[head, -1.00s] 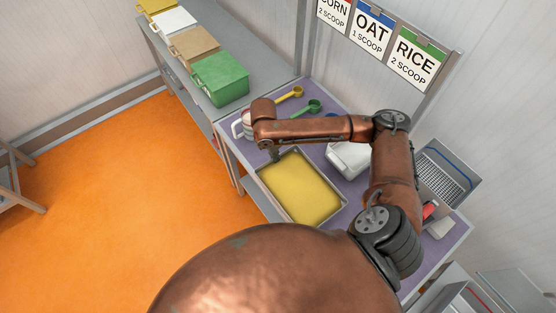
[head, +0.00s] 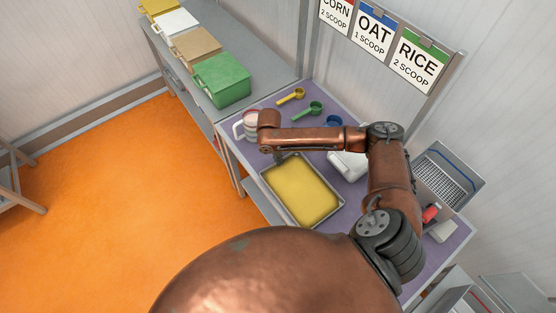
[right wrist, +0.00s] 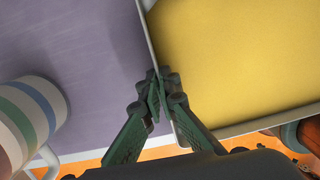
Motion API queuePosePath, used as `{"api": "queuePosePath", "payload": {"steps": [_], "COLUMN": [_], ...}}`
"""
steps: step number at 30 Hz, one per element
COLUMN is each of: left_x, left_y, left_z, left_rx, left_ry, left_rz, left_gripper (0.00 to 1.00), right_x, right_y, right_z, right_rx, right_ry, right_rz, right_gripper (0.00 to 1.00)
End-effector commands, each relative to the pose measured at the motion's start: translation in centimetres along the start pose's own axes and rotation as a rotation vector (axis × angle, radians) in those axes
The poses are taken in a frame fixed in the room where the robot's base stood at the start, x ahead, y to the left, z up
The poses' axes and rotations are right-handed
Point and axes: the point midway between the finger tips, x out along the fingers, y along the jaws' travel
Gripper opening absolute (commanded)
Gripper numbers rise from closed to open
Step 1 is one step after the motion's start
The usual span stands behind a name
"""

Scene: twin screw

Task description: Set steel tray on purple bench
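The steel tray (head: 277,198), a shallow rectangle with a yellow layer inside, is at the front edge of the purple bench (head: 356,194). My right gripper (head: 280,158) is at the tray's far left corner in the head view. In the right wrist view, the two green fingers of my right gripper (right wrist: 162,82) are close together, with the thin tray rim (right wrist: 152,42) between their tips. The tray looks level; I cannot tell whether its underside touches the bench. My left gripper is not in view.
A striped mug (head: 246,126) stands just left of the gripper. Yellow (head: 291,96) and green (head: 308,109) scoops lie behind. A white container (head: 347,166) is right of the tray, partly behind my arm. Lidded bins, with a green one (head: 222,80) nearest, stand on the grey bench.

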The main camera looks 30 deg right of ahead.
Motion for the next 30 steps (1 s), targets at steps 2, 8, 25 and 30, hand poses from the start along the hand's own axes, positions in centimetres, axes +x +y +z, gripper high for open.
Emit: {"api": "queuePosePath", "payload": {"steps": [2, 8, 25, 30], "left_x": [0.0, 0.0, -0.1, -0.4], "left_y": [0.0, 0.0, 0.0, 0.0], "left_z": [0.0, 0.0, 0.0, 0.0], "left_rx": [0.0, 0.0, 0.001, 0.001], "left_ry": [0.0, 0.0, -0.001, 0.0], "left_rz": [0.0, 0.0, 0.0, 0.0], "left_gripper": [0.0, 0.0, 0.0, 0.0], "right_x": [-0.1, 0.1, -1.5, -5.0], "right_y": [0.0, 0.0, 0.1, 0.1], "right_z": [0.0, 0.0, 0.1, 0.0], "right_rx": [0.0, 0.0, 0.001, -0.001], "right_ry": [-0.001, 0.0, 0.0, 0.0], "right_rz": [0.0, 0.0, 0.004, 0.005], "right_gripper": [0.0, 0.13, 0.22, 0.22]}}
